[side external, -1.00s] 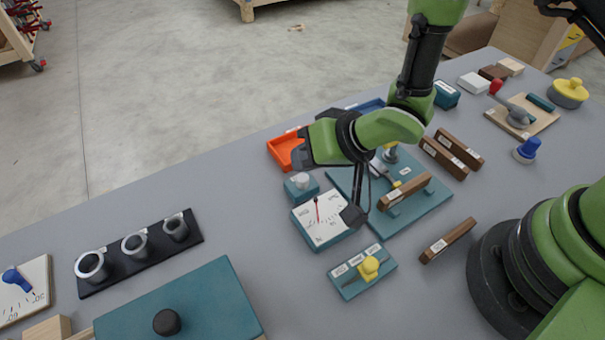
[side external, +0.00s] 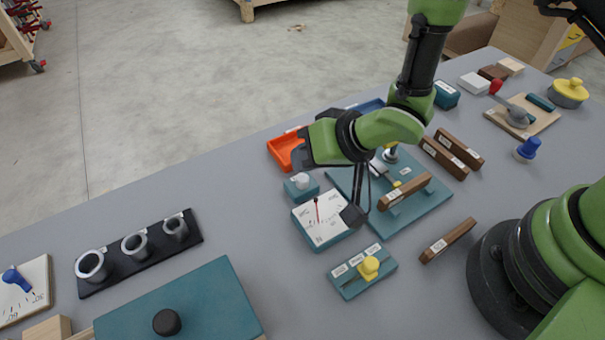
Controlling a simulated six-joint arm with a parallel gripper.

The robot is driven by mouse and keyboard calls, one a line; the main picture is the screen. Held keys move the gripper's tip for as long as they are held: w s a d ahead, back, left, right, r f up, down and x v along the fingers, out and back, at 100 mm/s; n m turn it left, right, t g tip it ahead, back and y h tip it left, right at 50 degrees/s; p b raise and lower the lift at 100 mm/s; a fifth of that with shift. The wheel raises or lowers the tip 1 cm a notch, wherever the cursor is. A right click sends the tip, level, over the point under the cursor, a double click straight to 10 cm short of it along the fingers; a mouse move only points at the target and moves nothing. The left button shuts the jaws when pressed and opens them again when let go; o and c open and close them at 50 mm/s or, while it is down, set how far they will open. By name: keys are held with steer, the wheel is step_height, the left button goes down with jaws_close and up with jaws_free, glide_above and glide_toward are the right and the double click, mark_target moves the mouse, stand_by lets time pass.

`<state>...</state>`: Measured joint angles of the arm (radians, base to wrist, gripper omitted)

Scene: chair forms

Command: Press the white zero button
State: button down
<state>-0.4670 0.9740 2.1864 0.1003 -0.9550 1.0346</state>
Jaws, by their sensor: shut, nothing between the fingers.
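The white zero button (side external: 302,181) is a round white knob on a small teal block. It stands at the back left of a teal box with a white dial face (side external: 318,222) and a red needle. My gripper (side external: 353,216) points down, with its dark fingertips shut and empty. In the picture it overlaps the right edge of the dial box, to the right of and nearer than the button. The button is in plain sight. I cannot tell the exact height of the fingertips above the box.
A teal board (side external: 432,206) with a wooden-handled clamp lies right of the dial. An orange tray (side external: 284,150) is behind the button. A teal slider block with a yellow knob (side external: 369,267) sits in front. Grey table is free to the left of the dial.

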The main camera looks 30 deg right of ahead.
mark_target(305, 176)
steer(key=shift+f, duration=0.1)
steer(key=shift+f, duration=0.3)
steer(key=shift+f, duration=0.95)
stand_by(1.1)
steer(key=shift+r, duration=1.35)
steer(key=shift+r, duration=0.1)
steer(key=shift+r, duration=2.45)
